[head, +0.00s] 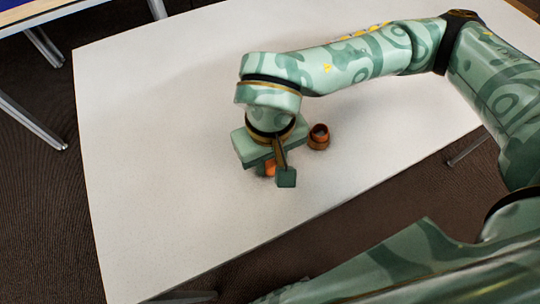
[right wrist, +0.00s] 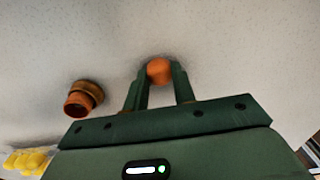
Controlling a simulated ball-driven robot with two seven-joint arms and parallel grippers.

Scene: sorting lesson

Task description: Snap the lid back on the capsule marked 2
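The capsule body (head: 319,137) is brown with an orange open neck and stands on the table just right of my right gripper. It also shows in the right wrist view (right wrist: 85,97), left of the fingers. No number can be read on it. A rounded orange piece, seemingly the lid (right wrist: 159,71), sits between the fingertips of my right gripper (right wrist: 160,82), with both fingers against its sides. In the head view the lid (head: 270,168) is mostly hidden by the right gripper (head: 274,174). My left gripper is not in view.
The white table (head: 150,180) is clear to the left and in front. Small yellow things (head: 366,31) lie behind my right arm; yellow pieces (right wrist: 25,161) also show in the right wrist view. A blue-topped table (head: 25,15) stands at the far left.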

